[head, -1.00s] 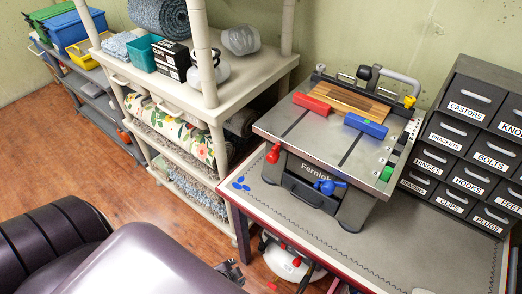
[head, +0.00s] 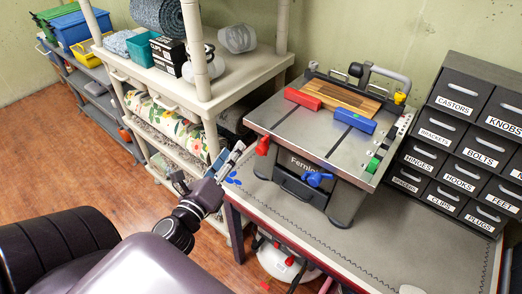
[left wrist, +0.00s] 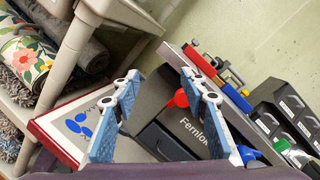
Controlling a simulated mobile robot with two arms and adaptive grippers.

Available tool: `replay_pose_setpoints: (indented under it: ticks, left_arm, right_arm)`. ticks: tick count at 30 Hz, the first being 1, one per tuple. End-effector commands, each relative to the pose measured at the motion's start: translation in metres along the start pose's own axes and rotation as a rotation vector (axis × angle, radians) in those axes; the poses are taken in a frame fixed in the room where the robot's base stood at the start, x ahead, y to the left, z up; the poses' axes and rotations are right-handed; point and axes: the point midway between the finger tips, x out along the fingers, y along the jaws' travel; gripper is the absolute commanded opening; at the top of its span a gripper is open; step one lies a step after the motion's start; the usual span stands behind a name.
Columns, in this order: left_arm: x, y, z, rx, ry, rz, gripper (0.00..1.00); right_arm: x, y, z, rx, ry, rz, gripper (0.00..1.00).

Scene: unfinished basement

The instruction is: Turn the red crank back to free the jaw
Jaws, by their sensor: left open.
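The grey bench machine (head: 330,160) stands on the workbench. A red crank (head: 263,145) is on its front left and a blue crank (head: 319,179) on its front right. On its top, a wooden board (head: 341,98) lies with a red jaw (head: 303,98) at its left and a blue jaw (head: 355,121) at its front right. My left gripper (head: 227,163) is open and empty, left of the machine and apart from the red crank. In the left wrist view, the red crank (left wrist: 178,98) shows between the open fingers (left wrist: 158,112), beyond them. My right gripper is not in view.
A beige shelf unit (head: 240,80) with boxes and rolled rugs stands left of the workbench (head: 400,232). A dark drawer cabinet (head: 465,145) stands close on the machine's right. A white and red object (head: 285,262) sits below the bench.

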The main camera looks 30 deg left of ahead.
Motion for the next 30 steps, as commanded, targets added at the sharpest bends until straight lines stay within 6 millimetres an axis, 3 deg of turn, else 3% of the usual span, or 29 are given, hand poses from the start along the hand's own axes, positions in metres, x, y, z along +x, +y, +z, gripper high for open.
replay_pose_setpoints:
  ticks: [4,10,14,30]
  left_arm:
    - [-0.004,-0.013,-0.015,0.382,0.065,-0.160,0.40]
    - [-0.013,-0.018,-0.035,0.650,0.122,-0.283,0.40]
    - [-0.009,-0.021,-0.039,0.691,0.132,-0.305,0.40]
    - [0.055,-0.036,-0.053,0.687,0.130,-0.303,0.40]
  right_arm:
    - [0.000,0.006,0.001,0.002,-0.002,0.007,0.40]
    - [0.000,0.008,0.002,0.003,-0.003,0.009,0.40]
    - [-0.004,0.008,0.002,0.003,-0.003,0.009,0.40]
    - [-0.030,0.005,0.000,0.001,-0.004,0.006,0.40]
